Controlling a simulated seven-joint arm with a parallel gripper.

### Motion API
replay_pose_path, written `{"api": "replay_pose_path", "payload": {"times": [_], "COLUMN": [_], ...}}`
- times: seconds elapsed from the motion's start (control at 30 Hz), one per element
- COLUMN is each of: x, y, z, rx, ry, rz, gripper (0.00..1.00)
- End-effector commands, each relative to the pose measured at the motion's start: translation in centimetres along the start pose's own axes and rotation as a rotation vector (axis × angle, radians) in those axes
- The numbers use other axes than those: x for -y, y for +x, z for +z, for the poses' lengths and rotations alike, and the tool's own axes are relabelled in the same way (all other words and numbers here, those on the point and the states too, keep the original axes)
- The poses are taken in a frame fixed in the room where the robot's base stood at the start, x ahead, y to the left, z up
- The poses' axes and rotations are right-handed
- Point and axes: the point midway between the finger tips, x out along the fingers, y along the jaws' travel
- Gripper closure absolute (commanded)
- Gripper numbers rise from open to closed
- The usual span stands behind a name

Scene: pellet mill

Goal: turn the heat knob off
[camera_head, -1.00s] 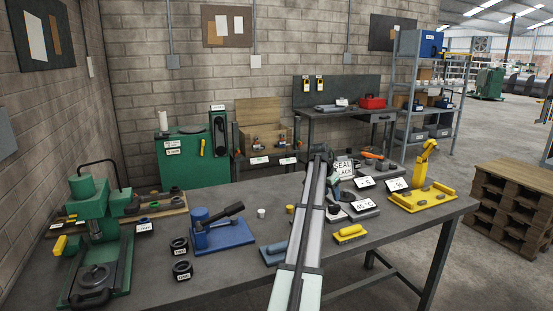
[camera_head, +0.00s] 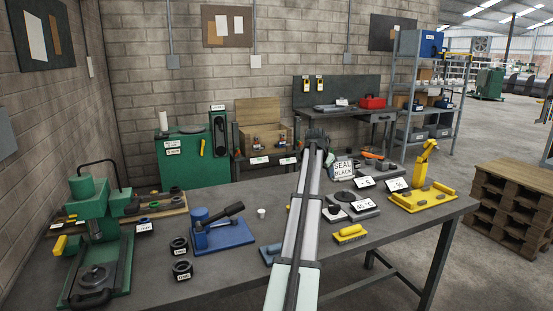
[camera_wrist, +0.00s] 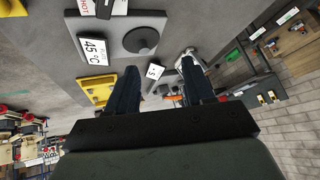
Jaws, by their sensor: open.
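The hot plate (camera_head: 369,213) is a grey unit with a 45 °C card and a round black disc (camera_head: 344,196), on the right half of the bench. A small dark knob (camera_head: 333,209) shows at its left front; its setting is too small to read. The wrist view shows the disc (camera_wrist: 141,40), and a dark piece (camera_wrist: 104,8) beside a HOT label at the top edge, partly cut off. My gripper (camera_head: 316,142) is raised above the bench, beyond the hot plate. Its two fingers are apart and empty in the wrist view (camera_wrist: 159,63).
A SEAL BLACK sign (camera_head: 343,170) stands behind. A blue press (camera_head: 220,232) is left, with clear bench around the small white cup (camera_head: 261,213).

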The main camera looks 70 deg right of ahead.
Motion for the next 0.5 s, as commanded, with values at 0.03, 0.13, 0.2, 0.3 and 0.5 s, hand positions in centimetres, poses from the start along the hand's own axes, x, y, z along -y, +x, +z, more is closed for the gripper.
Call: {"api": "replay_pose_path", "payload": {"times": [0.03,0.13,0.2,0.3,0.5], "x": [0.4,1.5,2.5,4.0,6.7], "y": [-0.2,-0.6,-1.0,-1.7,-3.1], "z": [-0.2,-0.7,-0.8,-0.7,0.4], "rx": [-0.024,-0.073,-0.105,-0.141,-0.177], "ry": [-0.002,-0.003,-0.006,-0.010,-0.016], "rz": [-0.031,-0.096,-0.138,-0.194,-0.272], "gripper": [0.48,0.48,0.48,0.48,0.48]}}
